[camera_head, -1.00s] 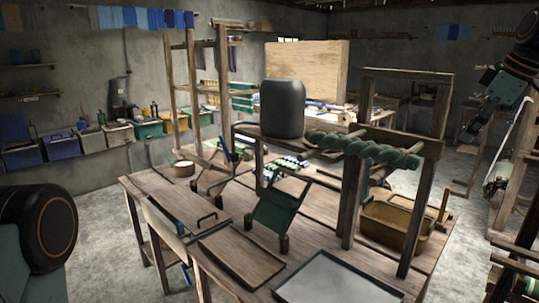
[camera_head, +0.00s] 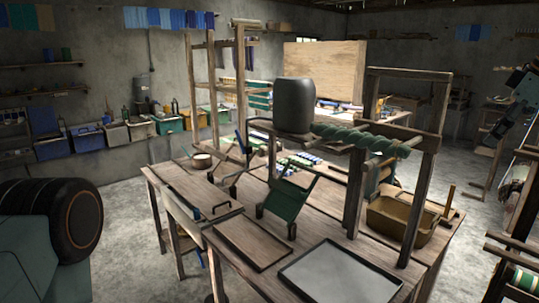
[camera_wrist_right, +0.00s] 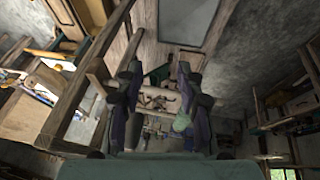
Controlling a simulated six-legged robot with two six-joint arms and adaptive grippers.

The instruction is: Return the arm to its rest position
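My right gripper (camera_head: 500,124) is at the right edge of the head view, partly cut off, in the air to the right of the loom table and apart from it. In the right wrist view its two dark fingers (camera_wrist_right: 159,80) stand apart with nothing held between them; the room shows through the gap. My left arm shows only as a dark round joint and a grey-green link at the lower left of the head view. The left gripper itself is out of the picture.
The wooden table (camera_head: 222,214) carries a dark canister (camera_head: 294,104), a green tilted frame (camera_head: 288,197), a brown bin (camera_head: 401,220) and a grey tray (camera_head: 340,279). A wooden rack (camera_head: 516,255) stands at the lower right. Bare floor lies between table and left wall.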

